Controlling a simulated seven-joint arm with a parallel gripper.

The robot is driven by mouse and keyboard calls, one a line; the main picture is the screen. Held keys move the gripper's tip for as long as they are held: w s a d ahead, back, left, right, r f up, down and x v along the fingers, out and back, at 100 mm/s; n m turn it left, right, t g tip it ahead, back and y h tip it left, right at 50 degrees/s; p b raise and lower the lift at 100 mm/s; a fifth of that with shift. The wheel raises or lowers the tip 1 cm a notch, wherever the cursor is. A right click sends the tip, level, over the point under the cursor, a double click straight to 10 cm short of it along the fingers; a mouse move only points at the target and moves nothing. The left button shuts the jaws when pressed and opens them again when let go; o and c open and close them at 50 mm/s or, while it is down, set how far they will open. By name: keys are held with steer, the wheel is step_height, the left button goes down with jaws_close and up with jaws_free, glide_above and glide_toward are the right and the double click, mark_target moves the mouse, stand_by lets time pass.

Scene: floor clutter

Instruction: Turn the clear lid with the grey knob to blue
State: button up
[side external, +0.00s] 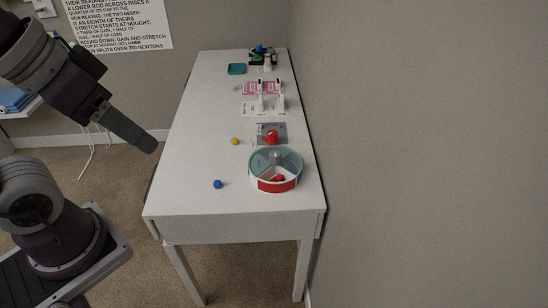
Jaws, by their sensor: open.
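The round container (256,183) stands near the front right of the white table. Its clear lid (262,160) covers it, with a grey knob (275,157) standing up near the middle. Through the lid I see teal-grey, white, bluish and red areas; a red part shows near the front. A red band runs along the front of the container's wall. Which section the lid lines up with is too small to tell. My gripper (148,144) is open, seen side-on, left of the table and well apart from the container. Its fingertips overlap in this view.
A blue ball (217,184) and a yellow ball (235,141) lie left of the container. Behind it, a red object (271,138) sits on a grey plate (263,128). Farther back are white stands (281,103), a pink card (250,88) and a teal tray (237,69). A wall borders the right.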

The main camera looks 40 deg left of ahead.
steer(key=w+r+n+g+h, duration=0.1)
steer(key=w+r+n, duration=0.1)
steer(key=w, duration=0.7)
steer(key=n+g+y, duration=0.1)
steer(key=n+g, duration=0.3)
glide_above(275, 153)
step_height(275, 153, down, 27)
steer(key=shift+w+f, duration=0.1)
steer(key=shift+f, duration=0.1)
step_height(275, 153, down, 7)
steer(key=shift+f, duration=0.1)
jaws_close()
